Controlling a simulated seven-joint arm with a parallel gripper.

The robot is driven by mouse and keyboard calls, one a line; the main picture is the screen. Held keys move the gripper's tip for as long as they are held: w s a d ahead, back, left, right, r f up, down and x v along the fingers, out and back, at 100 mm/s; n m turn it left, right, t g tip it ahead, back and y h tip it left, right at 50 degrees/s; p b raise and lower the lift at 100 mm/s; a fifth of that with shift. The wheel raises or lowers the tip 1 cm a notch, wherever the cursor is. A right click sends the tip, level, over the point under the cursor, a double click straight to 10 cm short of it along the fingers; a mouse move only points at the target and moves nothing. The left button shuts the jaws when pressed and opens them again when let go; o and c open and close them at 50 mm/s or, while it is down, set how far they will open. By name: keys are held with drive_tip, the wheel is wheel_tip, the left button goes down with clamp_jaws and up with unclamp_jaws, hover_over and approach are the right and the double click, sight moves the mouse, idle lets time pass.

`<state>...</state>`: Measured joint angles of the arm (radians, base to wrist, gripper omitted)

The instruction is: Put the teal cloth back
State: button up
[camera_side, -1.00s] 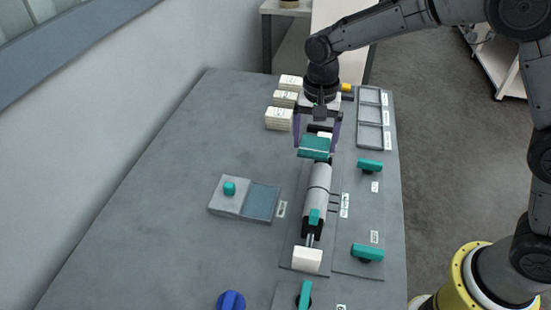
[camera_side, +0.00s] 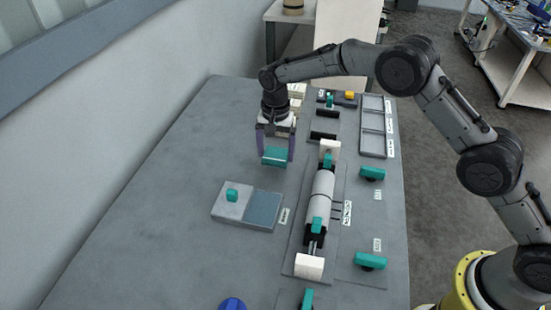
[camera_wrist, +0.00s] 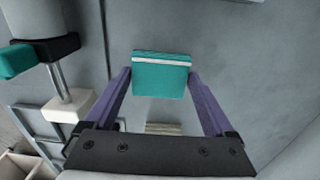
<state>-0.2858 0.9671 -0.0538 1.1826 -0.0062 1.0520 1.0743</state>
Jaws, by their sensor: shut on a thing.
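The teal cloth (camera_side: 275,157) is a folded pad with a pale stripe, held in the air above the table. It also shows in the wrist view (camera_wrist: 160,80), between the purple fingers. My gripper (camera_side: 275,152) is shut on it, to the left of the grey roller. A flat two-part tray (camera_side: 265,209) lies below and nearer the camera, apart from the cloth. Its left part is light grey and carries a small teal knob (camera_side: 232,195); its right part is a blue-grey bare area.
The roller (camera_side: 320,195) with white end blocks stands right of the tray. Teal handles (camera_side: 370,261) sit along the right edge. Pale stacked blocks (camera_side: 297,91) and grey trays (camera_side: 374,126) are at the back. The table's left side is clear.

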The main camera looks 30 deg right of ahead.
sight(275, 153)
drive_tip(key=shift+w+f, duration=0.1)
drive_tip(key=shift+f, duration=1.55)
drive_tip(key=shift+f, duration=0.1)
drive_tip(key=o, duration=1.2)
drive_tip(key=shift+c, duration=0.2)
wheel_tip(275, 153, up, 12)
drive_tip(key=shift+a+r, duration=0.1)
drive_tip(key=shift+r, duration=0.05)
drive_tip(key=s+d+r+n+t, duration=0.1)
drive_tip(key=s+d+r+n, duration=0.1)
drive_tip(key=s+d+r, duration=0.45)
drive_tip(key=s+d+r+n+t, duration=0.2)
drive_tip(key=s+d+r, duration=0.2)
drive_tip(key=s+r, duration=0.6)
drive_tip(key=s+d+f+n+t, duration=0.1)
drive_tip(key=s+d+n, duration=0.1)
drive_tip(key=s, duration=0.9)
drive_tip(key=s+d+f+n+t, duration=0.1)
drive_tip(key=s+d+f+n, duration=0.1)
drive_tip(key=s, duration=1)
drive_tip(key=shift+d+f+n+t, duration=0.3)
drive_tip(key=shift+d+n, duration=0.2)
drive_tip(key=shift+d, duration=0.45)
